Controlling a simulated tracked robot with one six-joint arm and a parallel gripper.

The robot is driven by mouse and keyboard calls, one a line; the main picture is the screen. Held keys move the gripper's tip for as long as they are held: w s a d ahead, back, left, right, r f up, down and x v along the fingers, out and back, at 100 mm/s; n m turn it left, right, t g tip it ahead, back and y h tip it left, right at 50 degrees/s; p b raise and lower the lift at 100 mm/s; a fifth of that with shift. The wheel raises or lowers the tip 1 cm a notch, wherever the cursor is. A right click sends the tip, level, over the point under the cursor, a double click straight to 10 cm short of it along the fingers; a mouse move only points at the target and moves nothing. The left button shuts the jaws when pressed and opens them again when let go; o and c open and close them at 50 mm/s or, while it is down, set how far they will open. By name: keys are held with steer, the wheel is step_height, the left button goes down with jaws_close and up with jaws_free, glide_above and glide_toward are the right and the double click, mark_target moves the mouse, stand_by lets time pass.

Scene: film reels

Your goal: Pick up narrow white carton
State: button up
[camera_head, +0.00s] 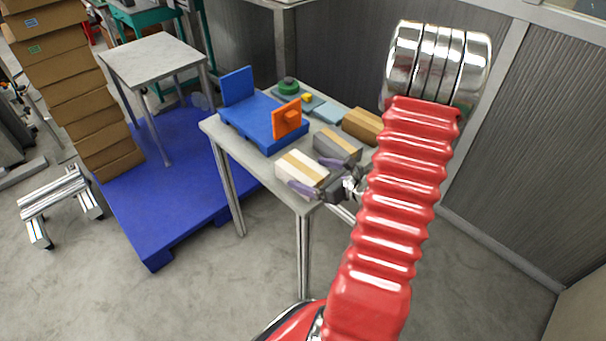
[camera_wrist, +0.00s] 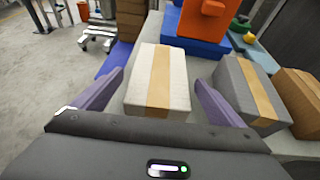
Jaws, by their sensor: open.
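The narrow white carton (camera_head: 301,171) with a tan tape stripe lies near the front edge of the table in the head view. In the wrist view the white carton (camera_wrist: 157,80) lies straight ahead, between my two purple fingers. My gripper (camera_head: 322,177) is open at the table's front side, with one finger on each side of the carton's near part. I cannot tell how far the fingertips are above the tabletop.
A grey carton (camera_head: 338,145) with a tan stripe lies close to the right, and a brown carton (camera_head: 363,125) behind it. A blue fixture (camera_head: 262,122) with an orange block (camera_head: 287,120) stands behind the white carton. The table's (camera_head: 214,128) front edge is close.

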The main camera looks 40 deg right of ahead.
mark_target(302, 170)
steer(key=shift+x, duration=2.3)
steer(key=shift+c, duration=0.4)
steer(key=c, duration=1.3)
steer(key=shift+c, duration=0.2)
steer(key=shift+r, duration=0.15)
steer(key=shift+r, duration=4.9)
